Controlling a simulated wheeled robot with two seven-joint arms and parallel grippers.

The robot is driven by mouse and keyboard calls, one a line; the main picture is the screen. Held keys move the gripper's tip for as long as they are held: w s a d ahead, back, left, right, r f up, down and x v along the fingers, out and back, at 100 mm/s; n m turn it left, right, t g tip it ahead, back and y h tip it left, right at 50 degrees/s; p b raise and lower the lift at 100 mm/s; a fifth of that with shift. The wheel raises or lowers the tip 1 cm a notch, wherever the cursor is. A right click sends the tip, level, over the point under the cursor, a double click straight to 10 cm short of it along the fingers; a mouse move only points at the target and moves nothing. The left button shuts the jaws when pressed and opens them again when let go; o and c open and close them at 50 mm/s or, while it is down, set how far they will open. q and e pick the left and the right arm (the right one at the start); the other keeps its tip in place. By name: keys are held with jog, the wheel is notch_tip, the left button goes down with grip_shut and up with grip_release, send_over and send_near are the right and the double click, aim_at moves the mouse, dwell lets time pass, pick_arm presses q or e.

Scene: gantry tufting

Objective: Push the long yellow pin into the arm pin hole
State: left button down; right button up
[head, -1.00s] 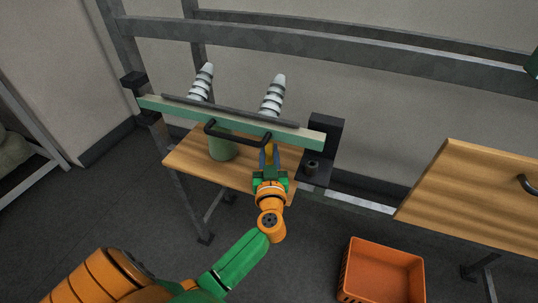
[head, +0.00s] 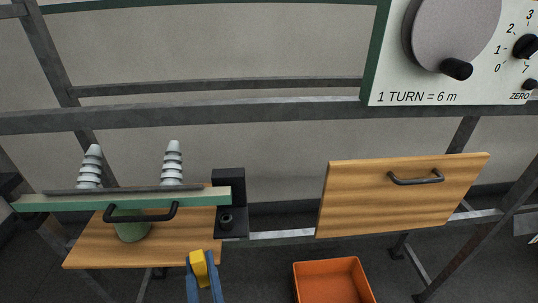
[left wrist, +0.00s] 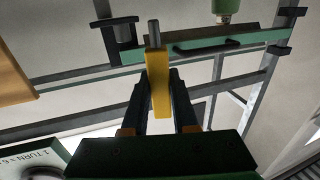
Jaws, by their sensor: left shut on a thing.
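The long yellow pin (head: 198,265) is held in my left gripper (head: 202,277), low in the head view, in front of the wooden board's right edge. In the left wrist view the pin (left wrist: 159,95) stands between the two shut fingers, its bare grey tip (left wrist: 154,33) pointing away from the gripper. The green arm (head: 150,200) runs level to a black bracket (head: 229,185) at its right end. A short round collar (head: 226,220) sits on the bracket's lower plate; the pin is below and left of it, apart. I cannot make out the pin hole itself. My right gripper is out of view.
A green cylinder (head: 131,230) stands on the wooden board (head: 92,250). A wooden panel with a handle (head: 360,195), an orange bin (head: 330,283) and a dial panel (head: 400,85) are at right.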

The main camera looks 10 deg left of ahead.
pick_arm(q)
notch_tip(320, 180, down, 9)
jog(key=w+a+n+g+y+b, duration=0.1)
jog(key=a+b, duration=0.1)
jog(key=b, duration=0.1)
jog(key=shift+w+a+f+y+b, duration=0.15)
jog(key=shift+w+a+y+b, duration=0.15)
jog(key=shift+w+a+y, duration=0.1)
jog(key=x, duration=1.7)
jog(key=shift+f, duration=0.15)
jog(key=f, duration=0.2)
jog(key=shift+w+a+f+b, duration=0.35)
jog(key=shift+w, duration=0.05)
jog(key=shift+f, duration=0.25)
